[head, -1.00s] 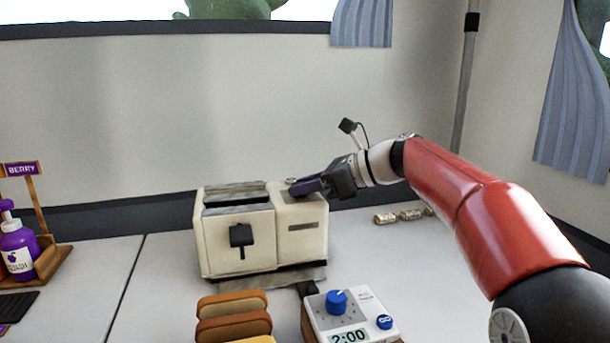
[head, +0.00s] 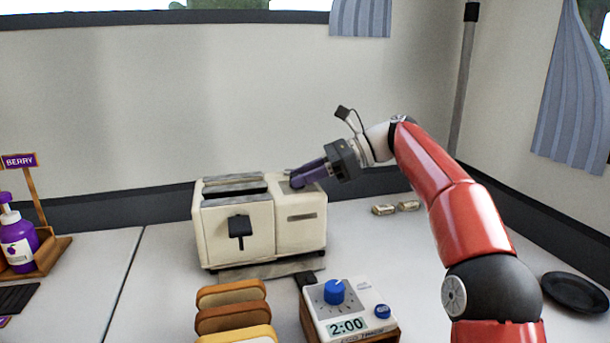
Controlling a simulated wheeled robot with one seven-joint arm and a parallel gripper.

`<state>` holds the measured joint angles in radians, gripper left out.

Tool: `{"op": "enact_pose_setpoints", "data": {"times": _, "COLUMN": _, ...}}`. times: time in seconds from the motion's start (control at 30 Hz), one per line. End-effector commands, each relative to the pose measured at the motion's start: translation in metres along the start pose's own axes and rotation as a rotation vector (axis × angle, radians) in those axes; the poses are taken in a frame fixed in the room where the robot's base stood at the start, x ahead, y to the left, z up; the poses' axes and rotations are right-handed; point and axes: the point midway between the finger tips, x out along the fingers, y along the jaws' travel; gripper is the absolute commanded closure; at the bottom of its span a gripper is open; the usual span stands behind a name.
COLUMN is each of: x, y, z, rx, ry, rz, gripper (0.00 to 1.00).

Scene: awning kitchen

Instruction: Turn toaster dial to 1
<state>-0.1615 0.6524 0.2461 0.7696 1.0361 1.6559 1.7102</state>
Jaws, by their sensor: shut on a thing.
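The cream toaster (head: 236,228) stands on the counter against the back wall, its slots on top at the left and a black lever (head: 239,229) on its front. My gripper (head: 301,181) reaches in from the right, tilted down. Its purple fingers are closed at the top right of the toaster, where the dial sits. The fingers hide most of the dial, so its setting cannot be read.
A timer (head: 362,300) with a blue knob, reading 2:00, stands in front of the toaster, beside several bread slices (head: 232,320). A purple berry bottle (head: 18,243) is at the left. Corks (head: 384,210) and a dark plate (head: 575,292) lie to the right.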

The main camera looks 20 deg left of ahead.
Motion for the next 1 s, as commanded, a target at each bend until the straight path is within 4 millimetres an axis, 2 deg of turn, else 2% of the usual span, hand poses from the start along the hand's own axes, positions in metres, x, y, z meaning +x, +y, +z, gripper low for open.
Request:
{"op": "enact_pose_setpoints", "data": {"times": 0.2, "x": 0.0, "y": 0.0, "z": -0.001, "rx": 0.002, "ry": 0.001, "rz": 0.0, "gripper": 0.95}}
{"op": "enact_pose_setpoints", "data": {"times": 0.23, "x": 0.0, "y": 0.0, "z": -0.001, "rx": 0.002, "ry": 0.001, "rz": 0.0, "gripper": 0.69}}
{"op": "enact_pose_setpoints", "data": {"times": 0.4, "x": 0.0, "y": 0.0, "z": -0.001, "rx": 0.002, "ry": 0.001, "rz": 0.0, "gripper": 0.5}}
{"op": "enact_pose_setpoints", "data": {"times": 0.73, "x": -0.006, "y": -0.001, "z": 0.0, "rx": 0.0, "ry": 0.0, "rz": -0.003, "gripper": 0.5}}
{"op": "enact_pose_setpoints", "data": {"times": 1.0, "x": -0.05, "y": -0.002, "z": -0.001, "rx": -0.001, "ry": -0.001, "rz": -0.004, "gripper": 0.5}}
